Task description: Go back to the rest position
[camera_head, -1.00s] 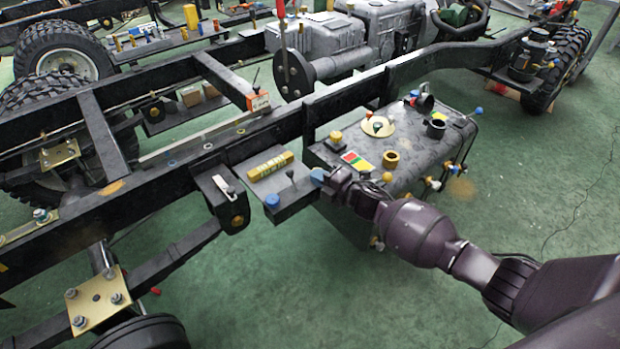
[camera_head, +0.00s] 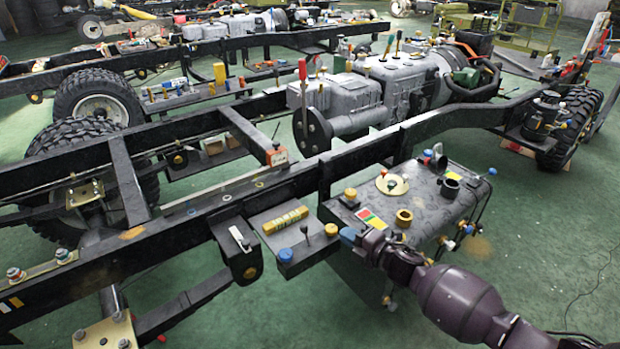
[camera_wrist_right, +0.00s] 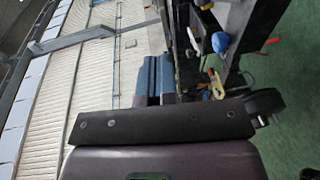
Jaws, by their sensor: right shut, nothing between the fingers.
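My right gripper (camera_head: 352,236) is at the end of my dark purple arm, which comes in from the lower right in the head view. Its blue fingertips show at the near left corner of the dark tank (camera_head: 440,200), but I cannot tell whether they touch it. In the right wrist view the two blue fingers (camera_wrist_right: 153,78) lie side by side, shut, with nothing between them. My left gripper is not in view.
The black chassis frame (camera_head: 185,220) runs across the picture. A small shelf with a yellow block (camera_head: 285,220) and blue knob (camera_head: 285,255) is left of my gripper. Knobs and fittings stick out of the tank. Green floor (camera_head: 560,230) is free at the right.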

